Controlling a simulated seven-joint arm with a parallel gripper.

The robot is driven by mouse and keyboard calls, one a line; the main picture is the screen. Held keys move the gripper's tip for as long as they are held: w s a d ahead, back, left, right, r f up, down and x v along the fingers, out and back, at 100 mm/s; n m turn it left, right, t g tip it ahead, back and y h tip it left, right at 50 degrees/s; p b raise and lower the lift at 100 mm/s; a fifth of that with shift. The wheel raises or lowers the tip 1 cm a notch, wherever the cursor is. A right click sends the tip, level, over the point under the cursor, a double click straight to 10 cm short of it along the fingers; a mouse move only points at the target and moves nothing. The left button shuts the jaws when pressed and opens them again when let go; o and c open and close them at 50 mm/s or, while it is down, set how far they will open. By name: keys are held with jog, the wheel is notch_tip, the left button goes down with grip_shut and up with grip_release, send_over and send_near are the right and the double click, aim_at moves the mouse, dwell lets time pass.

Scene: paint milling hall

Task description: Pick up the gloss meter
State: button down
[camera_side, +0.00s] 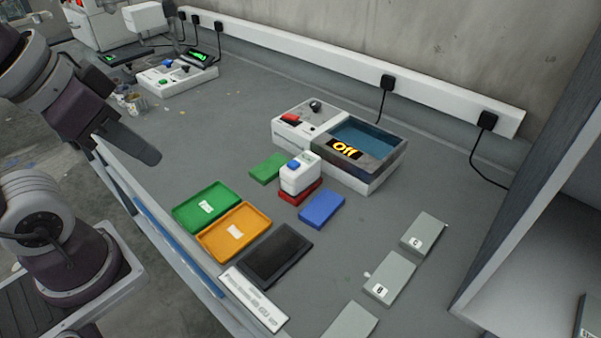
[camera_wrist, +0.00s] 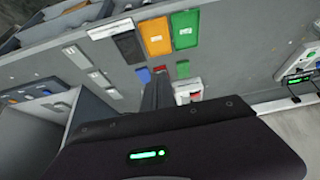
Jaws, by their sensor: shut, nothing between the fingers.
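In the wrist view the red block (camera_wrist: 159,69) shows just beyond the fingertips; the white box cannot be made out clearly there. My gripper (camera_side: 152,155) is shut and empty, above the bench's front edge at the left, well apart from the box. Its dark fingers (camera_wrist: 157,80) also show together in the wrist view.
Green (camera_side: 183,216) and orange (camera_side: 211,250) trays and a black pad (camera_side: 277,256) lie in front. The bench left of them is mostly clear.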

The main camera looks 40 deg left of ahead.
grip_release()
jog(key=n+g, duration=0.5)
jog(key=n, duration=1.2)
send_over(301, 173)
jog(key=w+a, duration=0.2)
jog(key=a, duration=0.1)
jog(key=f, duration=1.2)
jog(key=shift+s+f, duration=0.25)
jog(key=shift+f, duration=0.15)
jog(key=f, duration=0.1)
jog(key=w+f+n, duration=0.1)
jog(key=f, duration=0.1)
jog(key=shift+w+d+f+g, duration=0.1)
jog(key=shift+w+g, duration=0.1)
jog(key=shift+g, duration=0.1)
jog(key=f, duration=0.6)
jog(key=shift+s+d+f, duration=0.2)
jog(key=shift+d+f, duration=0.05)
jog(key=shift+f, duration=0.05)
